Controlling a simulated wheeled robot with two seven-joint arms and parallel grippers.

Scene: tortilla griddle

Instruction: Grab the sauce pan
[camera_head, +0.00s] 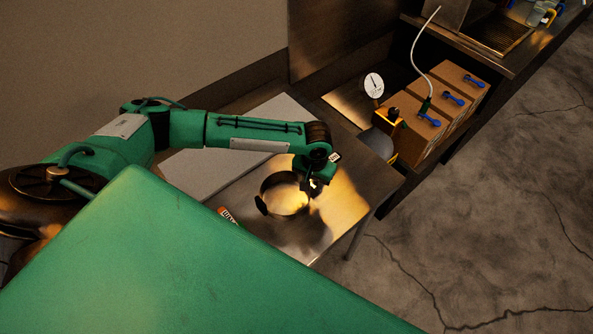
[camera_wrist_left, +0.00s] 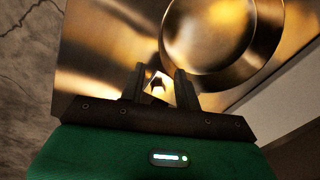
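The sauce pan (camera_head: 287,199) is a round metal pan on a metal table (camera_head: 345,205). A dark piece sticks out at its left side. My left gripper (camera_head: 311,187) is at the pan's right edge, seen from above. In the left wrist view the pan (camera_wrist_left: 222,35) fills the upper right, and the gripper (camera_wrist_left: 161,80) has its two dark fingers apart beside the rim. A small bright patch shows between the fingers; I cannot tell whether it is a part of the pan or a reflection. My right gripper is not in view.
A small orange and dark object (camera_head: 229,216) lies left of the pan. A pale flat board (camera_head: 205,172) lies behind it. A round gauge (camera_head: 374,85) and several brown boxes (camera_head: 416,120) with blue handles stand at the back right. Cracked floor (camera_head: 490,220) is open at right.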

